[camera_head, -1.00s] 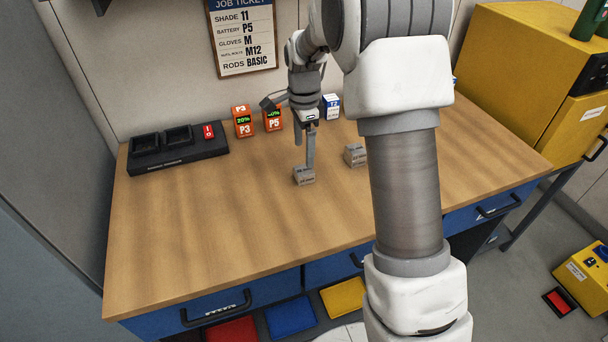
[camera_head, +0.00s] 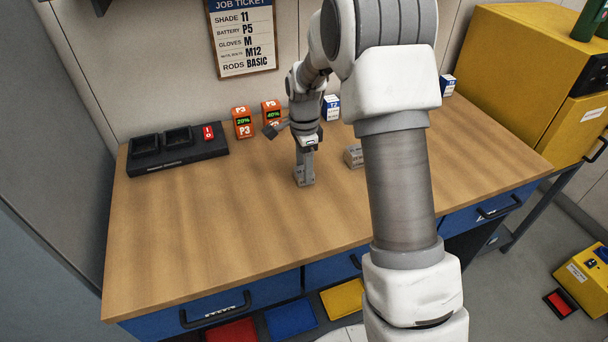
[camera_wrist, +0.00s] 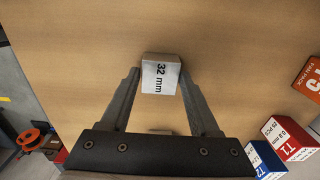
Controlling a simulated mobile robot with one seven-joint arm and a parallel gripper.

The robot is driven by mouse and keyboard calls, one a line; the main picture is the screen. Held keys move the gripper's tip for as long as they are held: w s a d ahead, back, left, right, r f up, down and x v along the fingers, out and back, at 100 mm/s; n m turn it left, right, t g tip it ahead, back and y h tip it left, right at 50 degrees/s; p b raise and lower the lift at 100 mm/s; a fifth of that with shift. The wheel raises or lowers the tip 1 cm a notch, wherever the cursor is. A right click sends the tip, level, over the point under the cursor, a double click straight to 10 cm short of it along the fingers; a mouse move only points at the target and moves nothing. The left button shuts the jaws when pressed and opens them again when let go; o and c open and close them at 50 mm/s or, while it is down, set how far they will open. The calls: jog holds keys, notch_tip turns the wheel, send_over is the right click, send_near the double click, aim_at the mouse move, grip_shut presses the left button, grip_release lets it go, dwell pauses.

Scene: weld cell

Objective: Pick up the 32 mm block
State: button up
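The 32 mm block (camera_wrist: 161,76) is a small grey block with a white label reading "32 mm". It lies on the wooden bench top (camera_head: 230,210). In the wrist view it sits between the fingertips of my gripper (camera_wrist: 160,80), with the fingers spread on both sides and close to its edges. In the head view the block (camera_head: 304,181) is under my gripper (camera_head: 305,172), which points straight down and partly hides it. Whether the fingers touch the block cannot be made out.
A second grey block (camera_head: 354,156) sits just to the right. Orange battery boxes (camera_head: 243,122) and a white-and-blue box (camera_head: 331,108) stand at the back, beside a black charger tray (camera_head: 177,153). The bench's front left is clear.

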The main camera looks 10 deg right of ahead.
grip_shut()
jog(key=shift+r, duration=0.1)
